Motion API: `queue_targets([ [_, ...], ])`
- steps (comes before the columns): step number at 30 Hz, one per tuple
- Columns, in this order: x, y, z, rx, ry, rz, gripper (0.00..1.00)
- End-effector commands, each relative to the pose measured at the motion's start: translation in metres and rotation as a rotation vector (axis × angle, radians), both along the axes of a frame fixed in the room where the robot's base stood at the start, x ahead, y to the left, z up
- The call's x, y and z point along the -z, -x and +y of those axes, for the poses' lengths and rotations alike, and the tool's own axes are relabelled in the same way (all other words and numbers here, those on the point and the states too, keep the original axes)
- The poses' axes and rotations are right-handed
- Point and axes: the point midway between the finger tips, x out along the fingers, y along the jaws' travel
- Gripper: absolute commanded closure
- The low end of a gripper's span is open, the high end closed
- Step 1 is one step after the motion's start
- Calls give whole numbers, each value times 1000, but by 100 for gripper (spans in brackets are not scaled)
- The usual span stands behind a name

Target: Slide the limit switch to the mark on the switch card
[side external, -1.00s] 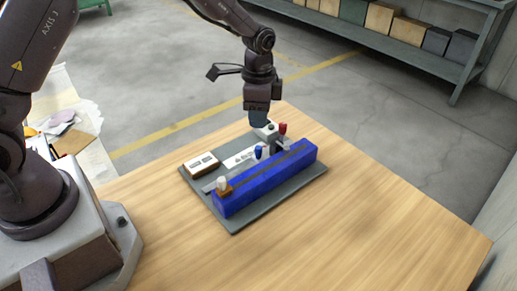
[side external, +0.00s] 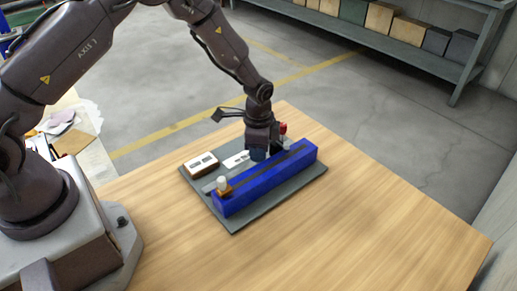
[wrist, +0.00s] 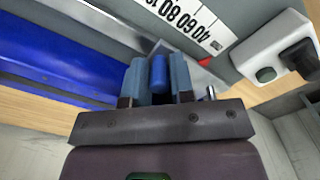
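My gripper (side external: 259,155) is lowered at the near-side blue rail block (side external: 262,184), where the blue knob stands. In the wrist view, my gripper's two blue-grey fingers (wrist: 160,77) stand on either side of the blue knob (wrist: 158,73), very close to it. I cannot tell whether they press on it. A white knob (side external: 221,183) on a brown slider sits at the block's left end. A red knob (side external: 283,128) stands near its far end, partly behind my gripper. A white scale card (wrist: 190,25) with numbers and a red mark lies beside the rail; I cannot tell which card is the switch card.
A light grey box with a black knob (wrist: 272,48) stands beyond the scale. The wooden table (side external: 370,220) is clear on the right.

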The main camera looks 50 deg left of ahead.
Motion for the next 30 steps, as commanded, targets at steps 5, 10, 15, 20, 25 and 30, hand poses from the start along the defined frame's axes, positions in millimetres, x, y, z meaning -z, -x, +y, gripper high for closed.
queue_targets([
  [5, 0, 0, 0, 0, 0, 0, 100],
  [10, 0, 5, 0, -1, 0, 3, 100],
  [15, -1, 33, 0, -2, -1, 4, 100],
  [20, -1, 62, 0, -1, -1, 4, 100],
  [25, -1, 79, 0, -1, 0, 1, 100],
  [30, -1, 81, 0, 0, -1, 1, 100],
])
